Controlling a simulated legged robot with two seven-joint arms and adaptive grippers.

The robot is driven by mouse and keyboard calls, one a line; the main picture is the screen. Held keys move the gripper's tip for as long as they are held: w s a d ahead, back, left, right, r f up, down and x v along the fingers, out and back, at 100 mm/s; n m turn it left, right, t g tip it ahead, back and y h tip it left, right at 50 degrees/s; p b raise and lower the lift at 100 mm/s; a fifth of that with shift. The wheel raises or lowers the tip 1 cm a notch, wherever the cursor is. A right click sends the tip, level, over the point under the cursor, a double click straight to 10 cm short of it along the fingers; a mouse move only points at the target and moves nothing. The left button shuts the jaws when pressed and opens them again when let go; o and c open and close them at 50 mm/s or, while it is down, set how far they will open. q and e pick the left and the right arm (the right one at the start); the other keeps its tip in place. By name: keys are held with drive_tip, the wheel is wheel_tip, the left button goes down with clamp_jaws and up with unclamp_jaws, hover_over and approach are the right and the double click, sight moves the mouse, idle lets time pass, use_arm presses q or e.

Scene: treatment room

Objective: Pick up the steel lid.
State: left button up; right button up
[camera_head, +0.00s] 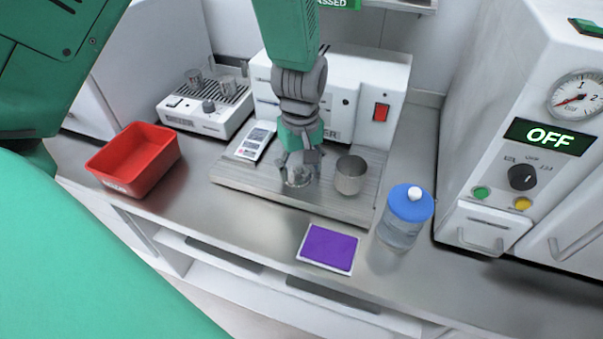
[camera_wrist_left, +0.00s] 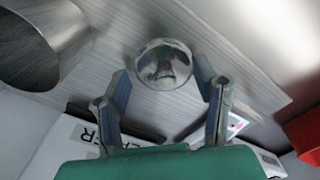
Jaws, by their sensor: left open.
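The steel lid (camera_wrist_left: 164,64) is a shiny, round, domed piece on the ribbed metal tray (camera_head: 225,176). In the wrist view it lies just beyond and between the open fingertips of my left gripper (camera_wrist_left: 168,82). In the head view the lid (camera_head: 298,177) shows below my left gripper (camera_head: 300,160), which points down and partly covers it. I cannot tell whether the fingers touch it. A steel cup (camera_head: 350,176) stands just right of the gripper, and also fills the upper left of the wrist view (camera_wrist_left: 38,40). My right gripper is not in view.
A red bin (camera_head: 135,160) stands at the left. A blue-capped jar (camera_head: 404,218) and a purple pad (camera_head: 329,248) are at the front right. A white machine (camera_head: 385,75) stands behind the tray. A large steriliser-like unit (camera_head: 475,150) blocks the right side.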

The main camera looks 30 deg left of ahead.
use_arm(q)
drive_tip(key=shift+a+f, duration=0.4)
drive_tip(key=shift+f, duration=0.15)
drive_tip(key=shift+a, duration=0.2)
drive_tip(key=shift+c, duration=0.4)
drive_tip(key=shift+d+r, duration=0.1)
drive_tip(key=shift+d, duration=0.05)
drive_tip(key=c, duration=1)
drive_tip(key=shift+s+d, duration=0.15)
drive_tip(key=shift+d, duration=0.25)
clamp_jaws()
drive_tip(key=shift+a, duration=0.1)
